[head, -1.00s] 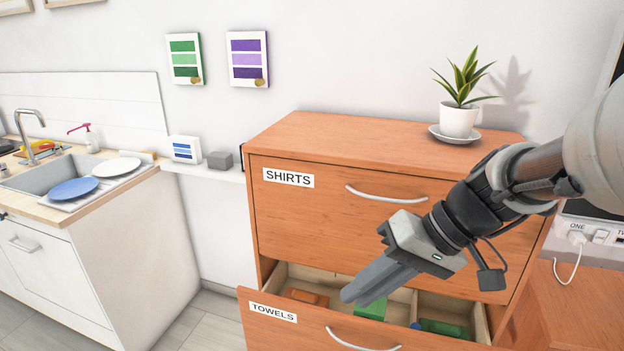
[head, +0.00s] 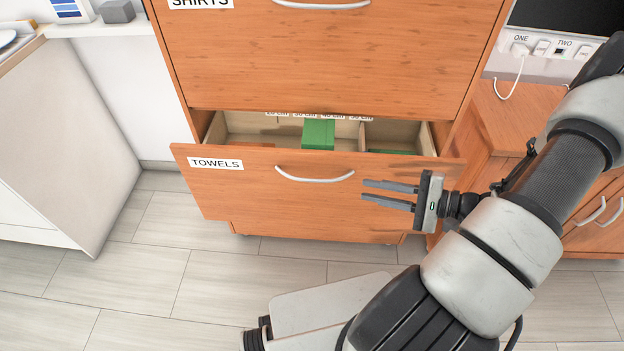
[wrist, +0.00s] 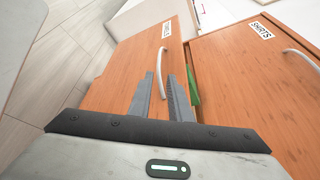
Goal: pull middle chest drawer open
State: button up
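The wooden chest (head: 330,60) shows a closed upper drawer labelled SHIRTS and, below it, a drawer labelled TOWELS (head: 235,195) that stands partly open. I cannot tell whether another drawer is hidden beneath. The TOWELS drawer has a curved metal handle (head: 315,178), also in the wrist view (wrist: 163,68). My gripper (head: 364,189) is open and empty, in front of the drawer's right half. Its two grey fingers are apart and point left, close to the handle's right end. In the wrist view the handle shows just beyond the fingertips (wrist: 161,76).
A green block (head: 318,134) and other items lie inside the open drawer. A wooden cabinet (head: 490,125) stands at the right, with sockets and a white cable above it. A white unit (head: 60,140) is at the left. Tiled floor (head: 215,270) is clear in front.

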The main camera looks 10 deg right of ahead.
aim_at(318, 181)
jog(key=b+x, duration=0.2)
jog(key=x, duration=1.4)
jog(key=shift+w+a, duration=0.1)
jog(key=shift+a, duration=0.1)
jog(key=shift+c, duration=0.5)
grip_shut()
